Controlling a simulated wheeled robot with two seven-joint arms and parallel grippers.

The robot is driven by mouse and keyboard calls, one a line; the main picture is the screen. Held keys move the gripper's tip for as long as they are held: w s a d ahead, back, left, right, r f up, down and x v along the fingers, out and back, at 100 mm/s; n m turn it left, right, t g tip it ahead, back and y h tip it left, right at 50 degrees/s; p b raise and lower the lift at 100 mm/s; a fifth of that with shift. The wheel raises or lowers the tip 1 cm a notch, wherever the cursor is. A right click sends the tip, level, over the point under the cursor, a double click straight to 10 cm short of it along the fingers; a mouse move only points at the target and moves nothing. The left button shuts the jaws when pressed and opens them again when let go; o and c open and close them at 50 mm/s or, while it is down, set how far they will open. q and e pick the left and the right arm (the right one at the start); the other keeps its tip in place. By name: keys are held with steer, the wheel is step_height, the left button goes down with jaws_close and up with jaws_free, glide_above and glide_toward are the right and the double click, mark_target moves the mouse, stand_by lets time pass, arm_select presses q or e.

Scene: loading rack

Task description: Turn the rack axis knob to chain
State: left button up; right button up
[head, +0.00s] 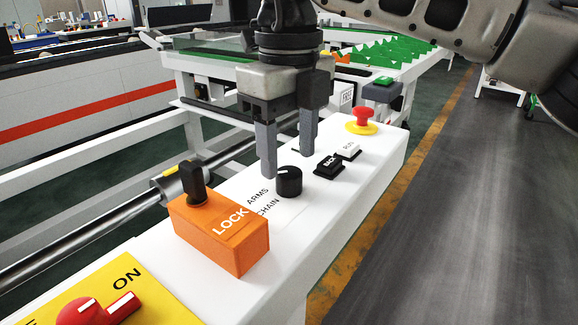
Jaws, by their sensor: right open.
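The rack axis knob (289,184) is a small round black knob on the white control panel (330,212), beside the printed labels ARMS and CHAIN. A small pale mark shows on its top, but I cannot tell clearly which label it points to. My right gripper (288,162) comes down from above with its two grey fingers apart and nothing between them. Its fingertips are just above and behind the knob in the picture, and seem not to touch it. My left gripper is not in view.
An orange LOCK block (222,232) with a black handle (194,184) stands left of the knob. A red ON switch (98,311) sits at the near left.

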steer(key=shift+f, duration=1.3)
steer(key=c, duration=1)
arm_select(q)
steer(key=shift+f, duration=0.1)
arm_select(e)
steer(key=n+p, duration=0.1)
steer(key=n, duration=0.2)
steer(key=shift+r+n, duration=0.1)
steer(key=shift+n, duration=0.3)
steer(key=shift+n+p, duration=0.4)
steer(key=shift+n, duration=0.7)
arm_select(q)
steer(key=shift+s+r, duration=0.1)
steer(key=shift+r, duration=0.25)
arm_select(e)
steer(key=shift+n, duration=1)
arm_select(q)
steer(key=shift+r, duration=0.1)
